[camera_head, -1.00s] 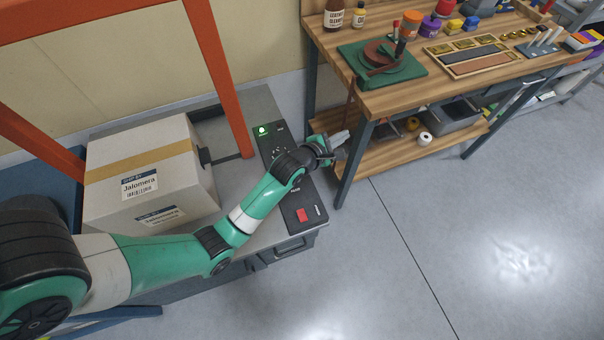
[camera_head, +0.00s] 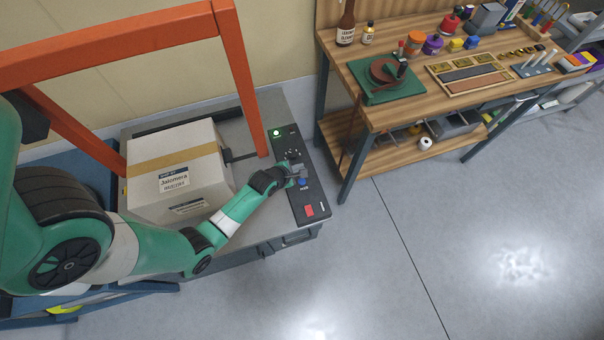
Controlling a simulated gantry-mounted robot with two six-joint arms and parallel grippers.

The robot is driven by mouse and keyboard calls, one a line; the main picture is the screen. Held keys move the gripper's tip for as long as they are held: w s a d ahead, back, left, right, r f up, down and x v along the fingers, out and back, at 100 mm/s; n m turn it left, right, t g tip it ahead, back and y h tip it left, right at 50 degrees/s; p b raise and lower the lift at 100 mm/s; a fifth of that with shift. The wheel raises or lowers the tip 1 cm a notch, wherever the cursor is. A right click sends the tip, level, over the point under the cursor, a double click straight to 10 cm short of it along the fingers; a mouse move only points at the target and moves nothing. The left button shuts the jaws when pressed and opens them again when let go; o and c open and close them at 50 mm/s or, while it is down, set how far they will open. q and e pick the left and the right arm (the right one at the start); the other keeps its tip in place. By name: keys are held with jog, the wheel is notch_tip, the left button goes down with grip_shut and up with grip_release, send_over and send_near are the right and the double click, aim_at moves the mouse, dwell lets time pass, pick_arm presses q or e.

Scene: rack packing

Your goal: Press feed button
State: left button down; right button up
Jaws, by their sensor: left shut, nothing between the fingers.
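The black control panel (camera_head: 322,208) runs along the right edge of the grey machine. It carries a lit green light (camera_head: 276,133), a dark knob (camera_head: 293,154), a blue button (camera_head: 302,182) and a red button (camera_head: 309,210). The labels are too small to read, so I cannot tell which is the feed button. My left gripper (camera_head: 301,174) is shut and empty, over the panel right beside the blue button. I cannot tell whether it touches it. My right gripper is out of view.
A taped cardboard box (camera_head: 200,146) sits on the machine (camera_head: 262,104), under an orange frame (camera_head: 238,72). A wooden workbench (camera_head: 349,54) with a green mat and several bottles stands to the right. The floor (camera_head: 450,220) in front is clear.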

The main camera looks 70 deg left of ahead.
pick_arm(q)
jog(key=b, duration=0.7)
send_over(299, 183)
notch_tip(299, 183, down, 8)
jog(key=shift+w+r, duration=0.1)
jog(key=shift+r, duration=0.1)
jog(key=shift+f+b, duration=0.45)
jog(key=shift+f, duration=0.1)
dwell(0.9)
jog(key=shift+f+b, duration=0.35)
jog(key=shift+f, duration=0.05)
